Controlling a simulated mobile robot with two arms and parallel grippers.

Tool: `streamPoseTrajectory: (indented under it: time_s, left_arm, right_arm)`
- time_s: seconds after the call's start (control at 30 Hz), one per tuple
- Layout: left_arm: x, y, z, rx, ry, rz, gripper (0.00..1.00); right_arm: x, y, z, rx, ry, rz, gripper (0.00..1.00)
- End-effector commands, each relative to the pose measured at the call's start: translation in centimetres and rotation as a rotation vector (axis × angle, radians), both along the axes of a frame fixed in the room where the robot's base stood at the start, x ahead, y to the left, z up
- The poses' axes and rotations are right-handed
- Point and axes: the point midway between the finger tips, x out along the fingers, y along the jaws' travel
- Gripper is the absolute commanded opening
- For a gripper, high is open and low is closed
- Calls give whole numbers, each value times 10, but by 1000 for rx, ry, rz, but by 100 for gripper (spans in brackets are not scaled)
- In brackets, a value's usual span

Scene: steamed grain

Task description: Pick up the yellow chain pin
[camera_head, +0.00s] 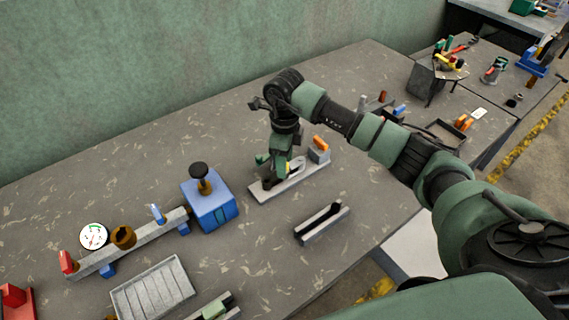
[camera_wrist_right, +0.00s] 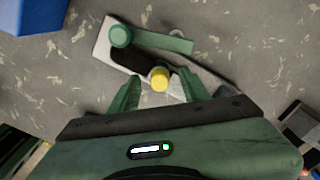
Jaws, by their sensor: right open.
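The yellow chain pin (camera_wrist_right: 159,78) shows in the right wrist view as a small round yellow top. It stands at the near edge of a black part (camera_wrist_right: 140,63) on a pale grey plate (camera_wrist_right: 103,47). My right gripper (camera_wrist_right: 159,76) is open, with one green finger on each side of the pin; I cannot tell whether either touches it. My left gripper is not in view.
A green lever (camera_wrist_right: 160,42) lies just beyond the pin. In the head view, a blue box with a black knob (camera_head: 209,209) stands left of the plate. A grey channel (camera_head: 322,224) lies in front, and a grey tray (camera_head: 152,291) lies front left.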

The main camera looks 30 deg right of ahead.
Motion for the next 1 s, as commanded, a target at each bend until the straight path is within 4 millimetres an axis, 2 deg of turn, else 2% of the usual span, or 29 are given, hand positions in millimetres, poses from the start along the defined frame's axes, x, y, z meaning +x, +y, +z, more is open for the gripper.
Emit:
streamPoseTrajectory:
  time_s: [0.2,0.37,0.4,0.77,0.87,1.0]
  left_arm:
    - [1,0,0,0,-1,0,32]
    - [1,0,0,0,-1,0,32]
    - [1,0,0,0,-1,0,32]
    - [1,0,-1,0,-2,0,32]
    - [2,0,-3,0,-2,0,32]
    - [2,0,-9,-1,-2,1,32]
  right_arm:
    - [0,0,-1,0,-1,0,47]
    - [0,0,-1,0,-1,0,2]
    - [0,0,-1,0,-1,0,0]
    - [1,0,2,0,-1,0,0]
    - [1,0,8,0,-3,0,0]
    - [2,-1,27,-1,-6,1,0]
